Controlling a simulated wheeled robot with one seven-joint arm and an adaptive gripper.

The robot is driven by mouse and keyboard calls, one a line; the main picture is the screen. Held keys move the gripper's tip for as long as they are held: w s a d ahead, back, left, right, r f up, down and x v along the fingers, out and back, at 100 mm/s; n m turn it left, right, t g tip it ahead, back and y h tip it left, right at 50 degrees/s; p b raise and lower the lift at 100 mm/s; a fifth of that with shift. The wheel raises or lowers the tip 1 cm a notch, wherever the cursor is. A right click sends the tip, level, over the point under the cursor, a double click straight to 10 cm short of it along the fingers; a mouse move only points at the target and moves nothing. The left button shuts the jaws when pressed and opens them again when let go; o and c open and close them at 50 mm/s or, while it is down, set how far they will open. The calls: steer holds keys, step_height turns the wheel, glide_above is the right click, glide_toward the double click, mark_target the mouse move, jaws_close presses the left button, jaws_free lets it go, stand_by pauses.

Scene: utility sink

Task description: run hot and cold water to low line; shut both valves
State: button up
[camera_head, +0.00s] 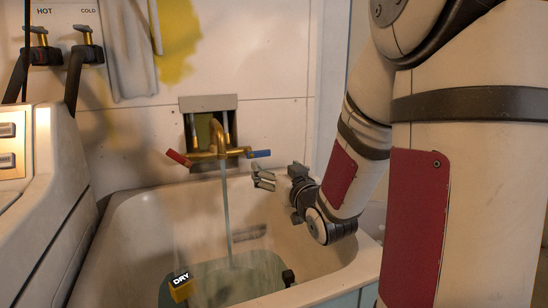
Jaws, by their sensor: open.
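The utility sink (130,215) stands below a brass faucet (222,140) on the back wall. The faucet has a red lever (179,158) on the left and a blue lever (259,153) on the right. A water stream (228,220) falls from the spout into a pool (235,280) in the basin. A dark mark or slot (250,231) shows on the basin's inner back wall, above the pool; I cannot read any line there. My gripper (261,178) is open and empty, just below and right of the blue lever, apparently apart from it.
A yellow-black block marked DRY (181,285) is at the basin's front left. A small dark knob (288,277) is at its front right. A pale machine (50,200) stands left. HOT (40,50) and COLD (87,48) wall valves with dark hoses and a cloth (127,50) are behind.

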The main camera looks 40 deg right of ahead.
mark_target(257, 153)
steer(key=b+x, duration=0.2)
steer(key=x, duration=1.1)
steer(key=shift+w+d, duration=0.2)
steer(key=shift+w, duration=0.1)
steer(key=c, duration=1.2)
